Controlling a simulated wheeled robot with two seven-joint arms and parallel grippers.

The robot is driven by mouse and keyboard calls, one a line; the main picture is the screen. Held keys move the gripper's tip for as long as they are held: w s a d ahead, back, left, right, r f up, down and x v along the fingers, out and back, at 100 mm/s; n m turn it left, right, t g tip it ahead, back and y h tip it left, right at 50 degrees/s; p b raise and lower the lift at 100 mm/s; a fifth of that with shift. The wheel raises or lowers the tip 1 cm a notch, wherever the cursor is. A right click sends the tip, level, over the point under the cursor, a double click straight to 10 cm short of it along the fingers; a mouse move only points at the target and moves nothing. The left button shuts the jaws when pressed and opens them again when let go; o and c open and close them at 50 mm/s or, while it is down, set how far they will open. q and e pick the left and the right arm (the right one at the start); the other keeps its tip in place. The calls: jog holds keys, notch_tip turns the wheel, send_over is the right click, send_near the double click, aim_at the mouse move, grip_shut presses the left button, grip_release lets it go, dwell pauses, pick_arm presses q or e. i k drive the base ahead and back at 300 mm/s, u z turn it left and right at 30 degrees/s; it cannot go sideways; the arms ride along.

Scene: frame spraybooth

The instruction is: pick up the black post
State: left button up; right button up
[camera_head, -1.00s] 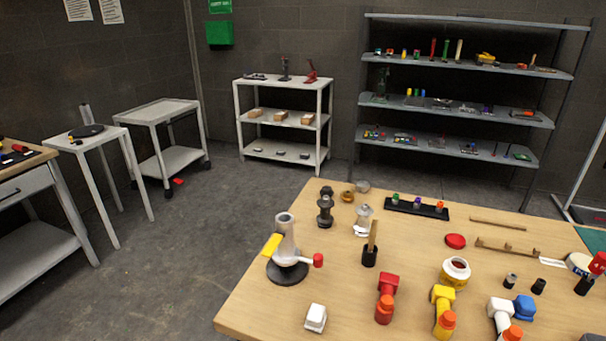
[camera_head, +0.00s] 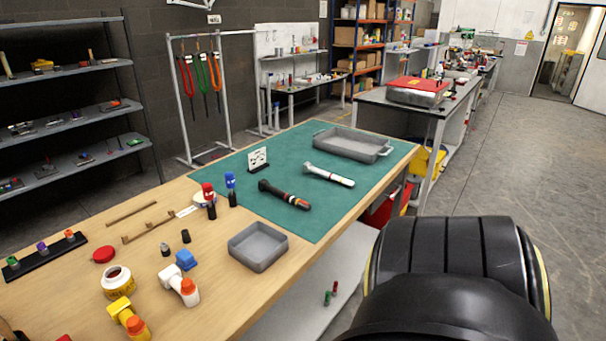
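A small dark cylinder (camera_head: 185,236) stands upright on the wooden table, behind the blue piece; it may be the black post. A shorter grey and dark cylinder (camera_head: 165,250) stands just left of it. A black baton-like tool with red and pale bands (camera_head: 284,195) lies on the green mat. I cannot tell for certain which of these is the post. Neither gripper shows. A large black rounded part of my own body fills the lower right.
The green mat (camera_head: 262,225) also holds a metal pan (camera_head: 381,152) and a white tool (camera_head: 330,175).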

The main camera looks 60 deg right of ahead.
aim_at(263, 184)
jog(key=z, duration=1.2)
jog(key=k, duration=0.35)
jog(key=z, duration=1.55)
jog(key=i, duration=1.35)
jog(key=u, duration=1.05)
